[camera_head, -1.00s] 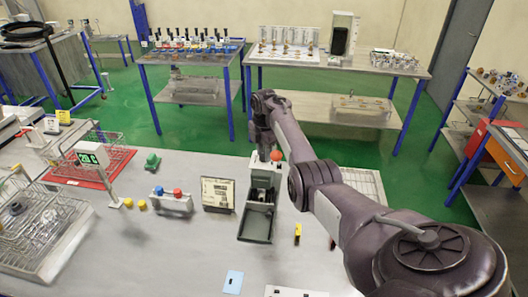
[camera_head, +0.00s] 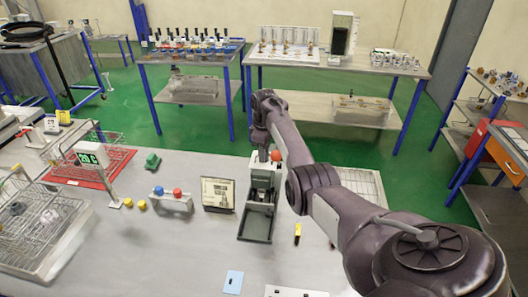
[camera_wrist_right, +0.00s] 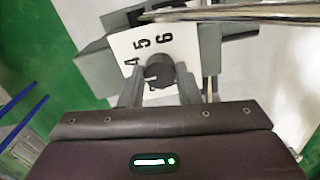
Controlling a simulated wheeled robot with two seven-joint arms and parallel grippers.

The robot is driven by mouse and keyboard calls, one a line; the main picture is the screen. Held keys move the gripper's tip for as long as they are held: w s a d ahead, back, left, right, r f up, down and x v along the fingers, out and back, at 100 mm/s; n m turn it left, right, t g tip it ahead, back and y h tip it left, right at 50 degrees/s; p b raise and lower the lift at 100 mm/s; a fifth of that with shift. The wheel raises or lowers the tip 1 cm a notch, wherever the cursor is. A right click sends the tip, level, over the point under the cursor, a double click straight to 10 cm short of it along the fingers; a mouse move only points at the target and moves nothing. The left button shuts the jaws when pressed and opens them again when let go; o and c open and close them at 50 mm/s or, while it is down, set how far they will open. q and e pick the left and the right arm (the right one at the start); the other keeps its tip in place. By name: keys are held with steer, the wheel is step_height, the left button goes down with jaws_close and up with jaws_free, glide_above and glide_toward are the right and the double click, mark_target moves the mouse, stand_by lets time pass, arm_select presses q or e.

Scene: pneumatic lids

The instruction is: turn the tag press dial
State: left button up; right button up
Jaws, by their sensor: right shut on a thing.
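The tag press (camera_head: 257,222) stands on the grey table, a pale upright body with a dark open tray at its front and a red ball (camera_head: 276,156) at its top. Its dial knob (camera_wrist_right: 159,70) is a small dark round knob on a white plate (camera_wrist_right: 128,47) printed 4, 5 and 6. My right gripper (camera_wrist_right: 159,84) is shut on the knob, one finger on each side. In the head view my right gripper (camera_head: 263,155) reaches the top of the press from behind, and the dial is hidden there. My left gripper is not in view.
A framed card (camera_head: 218,194) and a stand with a blue and a red button (camera_head: 171,200) are left of the press. A metal bar (camera_wrist_right: 235,14) crosses above the dial in the wrist view. A blue card (camera_head: 233,282) lies in front; the table around it is mostly clear.

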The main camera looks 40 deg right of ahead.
steer(key=m, duration=0.6)
steer(key=shift+m, duration=0.3)
steer(key=m, duration=0.6)
steer(key=shift+m, duration=0.3)
steer(key=o, duration=1)
